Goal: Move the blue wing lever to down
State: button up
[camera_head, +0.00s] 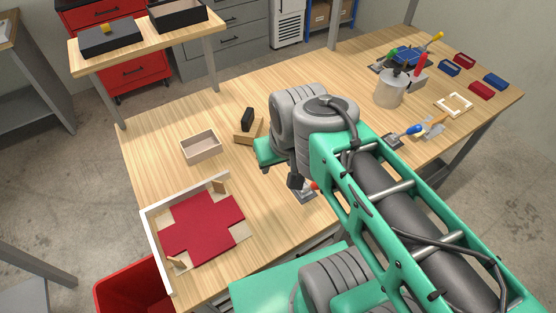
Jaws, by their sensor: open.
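A small lever with a blue handle (414,129) lies low on the right half of the table, just right of my arm. It joins a small grey metal base (393,140) at its left. I take it as the blue wing lever, but its exact tilt is too small to tell. My green and grey arm crosses the middle of the view, and its wrist is over the table, left of the blue handle and apart from it.
A white-edged frame with a red cross-shaped sheet (203,228) lies front left. A wooden box (201,146) and a wood block (243,132) stand behind it. A grey holder (390,91) stands back right.

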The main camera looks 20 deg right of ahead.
aim_at(418, 127)
jog(key=k, duration=0.9)
jog(key=z, duration=1.2)
jog(key=i, duration=0.75)
jog(key=u, duration=0.1)
